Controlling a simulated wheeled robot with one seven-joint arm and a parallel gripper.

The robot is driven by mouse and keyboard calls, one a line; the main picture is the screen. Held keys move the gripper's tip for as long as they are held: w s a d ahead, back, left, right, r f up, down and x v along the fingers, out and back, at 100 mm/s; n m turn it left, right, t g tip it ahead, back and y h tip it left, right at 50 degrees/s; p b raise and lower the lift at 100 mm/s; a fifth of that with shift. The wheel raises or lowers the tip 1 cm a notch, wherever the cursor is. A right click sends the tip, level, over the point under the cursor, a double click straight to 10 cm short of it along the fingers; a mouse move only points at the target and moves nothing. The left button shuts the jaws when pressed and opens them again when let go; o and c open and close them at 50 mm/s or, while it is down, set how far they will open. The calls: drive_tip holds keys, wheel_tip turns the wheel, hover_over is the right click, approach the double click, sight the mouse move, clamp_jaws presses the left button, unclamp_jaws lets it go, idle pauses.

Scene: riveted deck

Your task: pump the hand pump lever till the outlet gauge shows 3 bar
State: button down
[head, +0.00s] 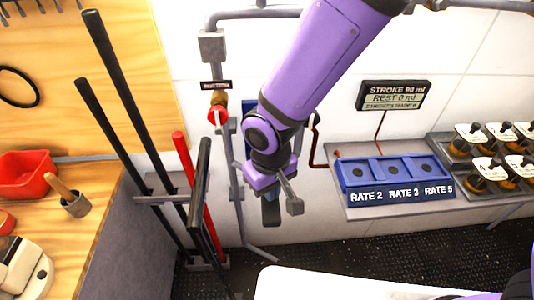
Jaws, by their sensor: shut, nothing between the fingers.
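My gripper (270,210) hangs at the end of my purple arm, in front of the white wall, fingers pointing down; it looks shut and empty. A small grey bar with a block end (291,195) shows beside it; I cannot tell what it belongs to. Behind my arm, grey pipework (212,45) runs down the wall to a brass fitting with a red part (217,112). A blue part (248,125) is mostly hidden by my arm. I cannot make out the pump lever or a gauge face.
A blue three-part box (395,175), marked RATE 2, RATE 3 and RATE 5, sits on a wall shelf (375,209). Long black bars (125,90) and a red one (184,160) stand in a rack left of my gripper. A wooden bench (75,180) is far left.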

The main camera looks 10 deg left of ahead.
drive_tip(key=shift+f, duration=1.85)
wheel_tip(320, 180, up, 12)
drive_tip(key=shift+r, duration=0.1)
idle(1.2)
drive_tip(key=shift+r, duration=2.5)
drive_tip(key=w+d+r+m+t, duration=0.1)
drive_tip(key=w+d+r+m, duration=0.1)
drive_tip(key=d+r, duration=0.6)
drive_tip(key=w+d+r+m+t, duration=0.2)
drive_tip(key=d+r, duration=0.1)
drive_tip(key=d, duration=0.8)
drive_tip(key=s+d+r+m+t, duration=0.1)
drive_tip(key=s+d, duration=0.3)
drive_tip(key=d, duration=0.4)
drive_tip(key=s+d+r+m+t, duration=0.1)
drive_tip(key=s+d+r+m, duration=0.2)
drive_tip(key=d, duration=0.6)
drive_tip(key=shift+s+r+m, duration=0.3)
drive_tip(key=shift+s+r, duration=0.05)
drive_tip(key=shift+s, duration=0.45)
